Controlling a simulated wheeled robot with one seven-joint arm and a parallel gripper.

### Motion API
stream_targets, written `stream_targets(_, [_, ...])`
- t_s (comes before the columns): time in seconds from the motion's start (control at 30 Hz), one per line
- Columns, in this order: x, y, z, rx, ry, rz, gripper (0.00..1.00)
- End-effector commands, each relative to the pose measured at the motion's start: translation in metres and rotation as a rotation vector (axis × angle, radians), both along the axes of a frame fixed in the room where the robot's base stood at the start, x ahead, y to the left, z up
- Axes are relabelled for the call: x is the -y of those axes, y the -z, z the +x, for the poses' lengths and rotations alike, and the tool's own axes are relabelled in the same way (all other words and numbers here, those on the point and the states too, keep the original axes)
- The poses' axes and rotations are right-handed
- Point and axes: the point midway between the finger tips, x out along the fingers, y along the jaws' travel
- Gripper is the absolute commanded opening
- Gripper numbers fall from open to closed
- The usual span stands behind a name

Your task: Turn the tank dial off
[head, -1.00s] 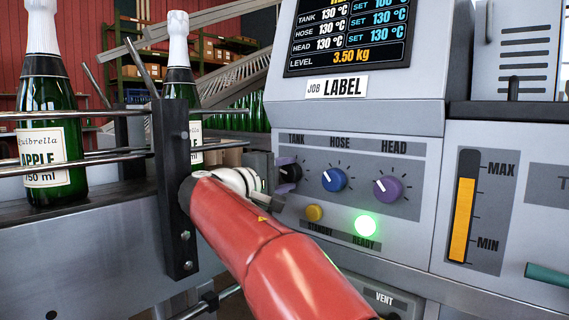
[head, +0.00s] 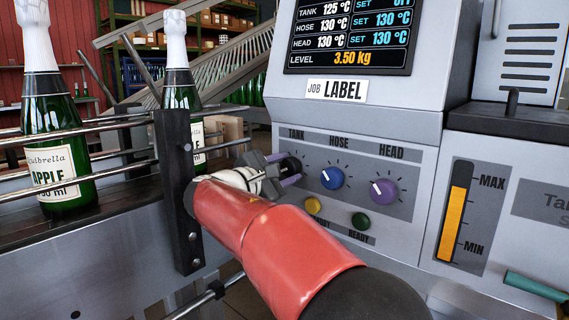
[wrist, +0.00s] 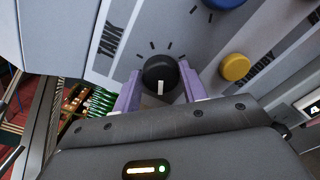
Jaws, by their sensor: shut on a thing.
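The black tank dial (head: 291,165) is at the left of the dial row on the grey panel, under the TANK label. In the wrist view the dial (wrist: 160,70) shows a white pointer mark aimed toward my gripper body. My gripper (head: 283,169) is shut on this dial, with one purple finger on each side; the fingers (wrist: 161,88) also show in the wrist view. The screen (head: 350,38) reads tank 125 °C, with its set value OFF. Hose and head both read 130 °C and are set to 130 °C.
The blue hose dial (head: 332,178) and purple head dial (head: 383,191) are to the right. A yellow standby light (head: 313,205) and a dark green ready light (head: 361,220) are below. A black post (head: 178,190), rails and bottles (head: 55,120) stand close on the left.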

Motion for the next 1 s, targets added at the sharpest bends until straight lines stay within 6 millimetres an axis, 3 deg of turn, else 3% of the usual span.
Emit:
stream_targets(0.6, [-0.0004,0.0015,0.0002,-0.027,0.0,-0.032,0.19])
stream_targets(0.63, [-0.0004,0.0015,0.0002,-0.027,0.0,-0.032,0.46])
stream_targets(0.77, [-0.0003,0.0011,0.0002,-0.026,0.0,-0.031,0.63])
stream_targets(1.0, [-0.0003,0.0004,0.0001,-0.025,-0.001,-0.03,0.64])
